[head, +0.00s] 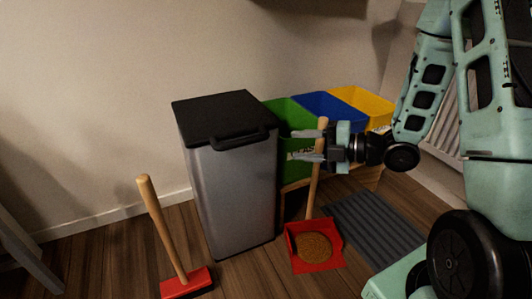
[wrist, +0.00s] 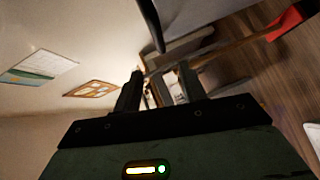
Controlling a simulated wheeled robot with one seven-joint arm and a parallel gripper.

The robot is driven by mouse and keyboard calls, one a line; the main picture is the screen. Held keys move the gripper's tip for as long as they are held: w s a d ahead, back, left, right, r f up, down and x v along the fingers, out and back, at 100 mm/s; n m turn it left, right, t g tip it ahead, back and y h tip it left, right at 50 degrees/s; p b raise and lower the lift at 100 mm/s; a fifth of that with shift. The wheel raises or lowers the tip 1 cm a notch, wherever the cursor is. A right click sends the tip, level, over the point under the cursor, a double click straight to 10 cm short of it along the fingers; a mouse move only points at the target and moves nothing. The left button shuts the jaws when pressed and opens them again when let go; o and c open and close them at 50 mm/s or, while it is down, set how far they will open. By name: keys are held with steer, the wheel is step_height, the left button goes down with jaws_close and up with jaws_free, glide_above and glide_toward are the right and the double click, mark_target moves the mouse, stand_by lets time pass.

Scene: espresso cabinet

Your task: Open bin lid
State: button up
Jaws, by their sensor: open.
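The bin (head: 234,185) is a tall grey box standing on the wooden floor, left of my gripper. Its black lid (head: 220,115) lies flat and closed on top. A black handle (head: 240,138) runs along the lid's front edge. My gripper (head: 296,145) is open and empty, pointing left, to the right of the bin and apart from the handle in the head view. In the wrist view my gripper's two dark fingers (wrist: 158,92) stand apart. I cannot clearly make out the lid handle in the wrist view.
A red dustpan (head: 328,268) with brown grounds and an upright wooden handle stands right of the bin. A red broom (head: 188,282) stands in front-left. Green (head: 284,112), blue (head: 328,107) and yellow (head: 364,104) bins stand behind. A grey mat (head: 375,230) lies right.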

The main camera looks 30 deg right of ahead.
mark_target(249, 142)
steer(key=b+x, duration=0.5)
steer(key=x, duration=1.1)
steer(key=shift+w+d, duration=0.1)
steer(key=shift+w, duration=0.2)
jaws_close()
